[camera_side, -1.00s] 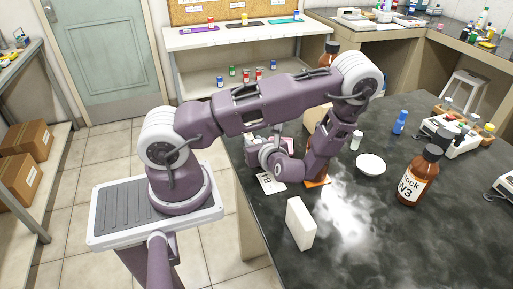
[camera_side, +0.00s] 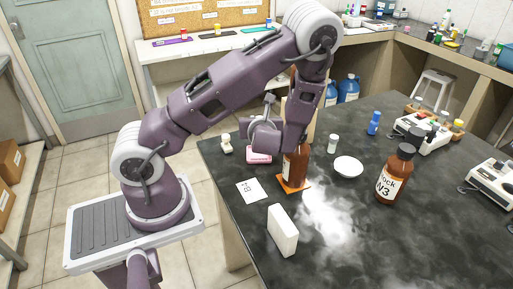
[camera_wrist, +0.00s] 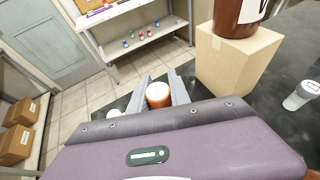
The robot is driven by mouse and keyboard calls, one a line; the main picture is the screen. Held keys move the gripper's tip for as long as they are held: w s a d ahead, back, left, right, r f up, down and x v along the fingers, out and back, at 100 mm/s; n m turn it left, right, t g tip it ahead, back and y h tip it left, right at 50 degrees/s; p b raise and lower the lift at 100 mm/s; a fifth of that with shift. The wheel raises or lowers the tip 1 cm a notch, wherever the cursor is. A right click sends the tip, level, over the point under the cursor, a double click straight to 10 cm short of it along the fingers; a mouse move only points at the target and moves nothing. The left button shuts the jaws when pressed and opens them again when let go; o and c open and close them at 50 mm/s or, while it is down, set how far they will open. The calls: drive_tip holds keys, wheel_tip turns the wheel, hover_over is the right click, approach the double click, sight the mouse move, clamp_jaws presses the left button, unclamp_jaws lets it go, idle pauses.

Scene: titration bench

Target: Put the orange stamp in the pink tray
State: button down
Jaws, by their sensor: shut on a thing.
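In the wrist view, my gripper (camera_wrist: 161,94) is shut on the orange stamp (camera_wrist: 158,99), which shows its round white top and orange body between the two grey fingers. In the side view, my wrist hides the fingers and the stamp. The pink tray (camera_side: 258,157) lies on the dark bench in the side view, just below my wrist and partly hidden by it. I cannot tell how far the stamp is above the bench.
A brown bottle (camera_side: 299,168) stands on an orange mat (camera_side: 291,186) right of the pink tray. A small white object (camera_side: 227,144) is left of it. A cardboard box (camera_wrist: 236,62) carries another brown bottle (camera_wrist: 238,17).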

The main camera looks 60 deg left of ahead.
wheel_tip(320, 180, down, 8)
drive_tip(key=shift+r, duration=0.15)
drive_tip(key=c, duration=1.2)
unclamp_jaws()
